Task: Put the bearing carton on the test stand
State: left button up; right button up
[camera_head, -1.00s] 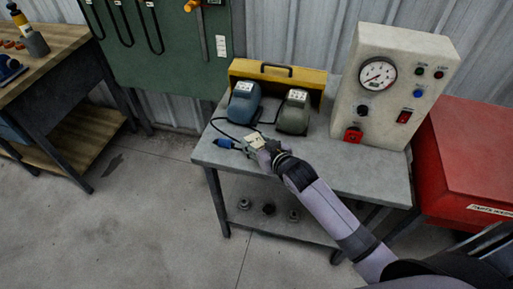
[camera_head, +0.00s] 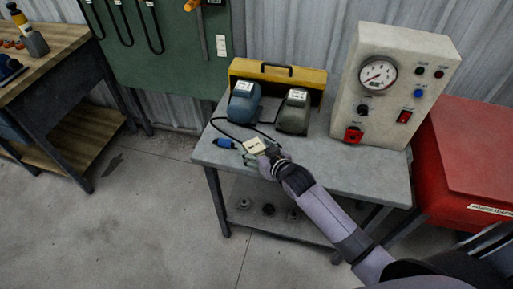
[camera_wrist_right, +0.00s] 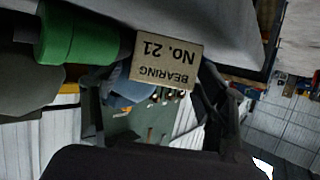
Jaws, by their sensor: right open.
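The bearing carton (camera_head: 256,146) is a small cream box at the front left of the grey table of the test stand (camera_head: 340,176). It appears to rest on the tabletop; its underside is hidden. In the right wrist view the carton (camera_wrist_right: 165,62) shows its label "BEARING No. 21" upside down. My right gripper (camera_head: 259,154) is open at the near side of the carton, with a finger towards each side of it. Finger contact cannot be told. My left gripper is not in view.
A gauge panel (camera_head: 390,95) stands at the right. The front right tabletop is clear.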

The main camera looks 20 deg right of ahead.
jog(key=shift+s+r, duration=0.1)
jog(key=shift+r, duration=0.05)
jog(key=v, duration=1.1)
jog(key=shift+s+r, duration=0.2)
jog(key=shift+s, duration=0.15)
jog(key=shift+d, duration=0.1)
